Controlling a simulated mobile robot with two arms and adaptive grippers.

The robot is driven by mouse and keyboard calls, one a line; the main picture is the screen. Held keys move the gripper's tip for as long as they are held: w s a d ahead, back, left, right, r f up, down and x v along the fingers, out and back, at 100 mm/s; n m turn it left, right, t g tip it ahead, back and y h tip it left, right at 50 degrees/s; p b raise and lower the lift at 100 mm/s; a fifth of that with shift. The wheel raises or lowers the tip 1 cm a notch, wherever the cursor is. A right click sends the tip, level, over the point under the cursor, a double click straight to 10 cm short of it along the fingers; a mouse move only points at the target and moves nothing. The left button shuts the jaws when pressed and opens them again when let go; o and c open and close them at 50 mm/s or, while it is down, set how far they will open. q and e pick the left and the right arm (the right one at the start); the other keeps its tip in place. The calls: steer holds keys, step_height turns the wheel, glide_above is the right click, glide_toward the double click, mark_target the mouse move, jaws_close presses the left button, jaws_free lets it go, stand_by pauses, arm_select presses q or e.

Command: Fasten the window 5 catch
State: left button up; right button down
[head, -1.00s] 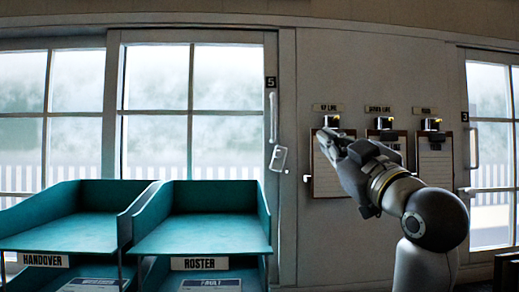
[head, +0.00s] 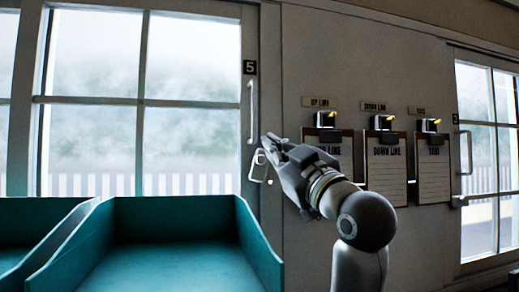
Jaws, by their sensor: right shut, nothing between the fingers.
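Window 5 (head: 190,100) is a white-framed sliding window at the left, marked by a black number 5 plate (head: 249,67). A pale vertical pull handle (head: 251,110) is on its right edge. The catch (head: 256,166), a small pale loop, sits below the handle; its right part is partly hidden by my gripper. My right gripper (head: 268,146) is shut and empty, its fingertips pointing left, just at the catch's upper right in the picture. I cannot tell whether it touches the catch. My left gripper is out of view.
Teal trays (head: 180,219) stand in front, below window 5. Clipboards (head: 387,165) hang under labelled hooks on the wall to the right of my gripper. Another window (head: 480,145) with a handle is at the far right.

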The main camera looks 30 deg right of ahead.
steer(key=p+x, duration=0.5)
steer(key=x, duration=0.6)
steer(key=f, duration=0.1)
steer(key=d+f, duration=0.2)
steer(key=f, duration=0.1)
steer(key=shift+s+p, duration=0.2)
steer(key=shift+p, duration=0.2)
steer(key=shift+w, duration=0.1)
